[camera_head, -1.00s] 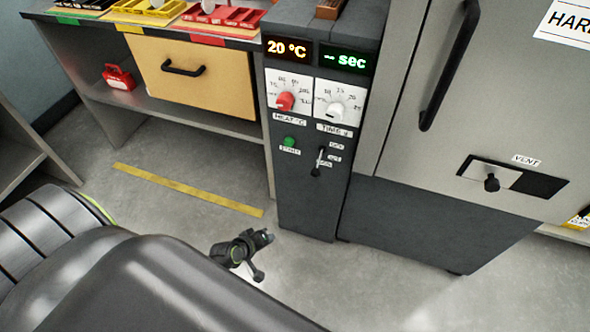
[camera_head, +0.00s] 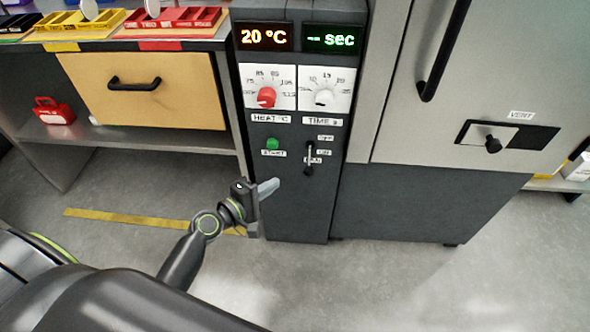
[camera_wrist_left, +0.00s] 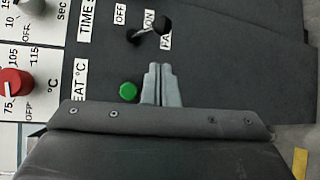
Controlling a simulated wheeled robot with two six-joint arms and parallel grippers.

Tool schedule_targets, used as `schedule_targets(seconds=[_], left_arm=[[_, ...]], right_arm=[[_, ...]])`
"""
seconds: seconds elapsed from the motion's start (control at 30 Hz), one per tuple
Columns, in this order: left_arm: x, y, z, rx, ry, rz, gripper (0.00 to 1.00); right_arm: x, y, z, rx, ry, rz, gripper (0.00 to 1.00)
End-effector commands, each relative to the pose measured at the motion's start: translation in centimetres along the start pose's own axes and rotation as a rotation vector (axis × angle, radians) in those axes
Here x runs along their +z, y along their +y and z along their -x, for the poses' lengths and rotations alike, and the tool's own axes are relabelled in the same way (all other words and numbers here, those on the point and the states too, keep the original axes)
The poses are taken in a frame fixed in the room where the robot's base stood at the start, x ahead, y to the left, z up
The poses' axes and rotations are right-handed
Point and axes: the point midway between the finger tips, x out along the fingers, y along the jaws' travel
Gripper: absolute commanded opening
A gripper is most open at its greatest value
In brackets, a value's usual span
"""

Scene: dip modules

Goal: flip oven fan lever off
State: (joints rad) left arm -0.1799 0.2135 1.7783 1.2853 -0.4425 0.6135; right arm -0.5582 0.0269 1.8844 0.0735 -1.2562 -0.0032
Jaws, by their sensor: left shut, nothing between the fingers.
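The fan lever (camera_head: 309,158) is a small black lever on the dark control panel of the oven (camera_head: 290,200), beside small OFF, ON and FAN labels. Its handle points downward in the head view. In the left wrist view the lever (camera_wrist_left: 150,30) shows a black knob leaning to the ON and FAN side, away from OFF. My left gripper (camera_head: 272,187) is shut and empty, in front of the panel, lower and left of the lever. In the left wrist view its grey fingertips (camera_wrist_left: 160,70) lie together, apart from the lever. My right gripper is not in view.
A green start button (camera_head: 272,143) sits left of the lever. A red heat knob (camera_head: 267,97) and a white time knob (camera_head: 324,97) sit above. The black vent slider (camera_head: 493,144) is on the oven's right. The floor in front is clear.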

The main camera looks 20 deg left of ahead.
Motion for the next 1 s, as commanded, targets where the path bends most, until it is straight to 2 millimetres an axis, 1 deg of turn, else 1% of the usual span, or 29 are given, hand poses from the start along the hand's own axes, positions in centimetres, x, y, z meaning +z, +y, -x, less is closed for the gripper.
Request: schedule_targets(seconds=[0.17,0.27,0.5,0.6,0.7,0.8,1.0], left_arm=[[0.0,0.0,-1.0,0.001,0.001,0.001,0.0],[0.0,0.0,-2.5,0.001,0.0,0.0,0.0],[0.0,-0.1,-7.0,0.0,0.0,-0.001,0.0],[0.0,-0.1,-8.3,0.0,0.001,-0.001,0.0],[-0.1,-0.1,-9.3,0.0,0.001,-0.001,0.0],[0.0,-0.1,-9.8,-0.001,0.001,-0.001,0.0],[0.0,-0.1,-10.0,-0.001,0.001,-0.001,0.0]], right_arm=[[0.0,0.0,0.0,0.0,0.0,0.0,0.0],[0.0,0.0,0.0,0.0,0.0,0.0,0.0],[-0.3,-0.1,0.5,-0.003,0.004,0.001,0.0],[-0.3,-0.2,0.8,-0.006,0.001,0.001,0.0],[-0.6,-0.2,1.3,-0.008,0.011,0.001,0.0],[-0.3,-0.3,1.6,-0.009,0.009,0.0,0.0],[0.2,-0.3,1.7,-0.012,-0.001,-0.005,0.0]])
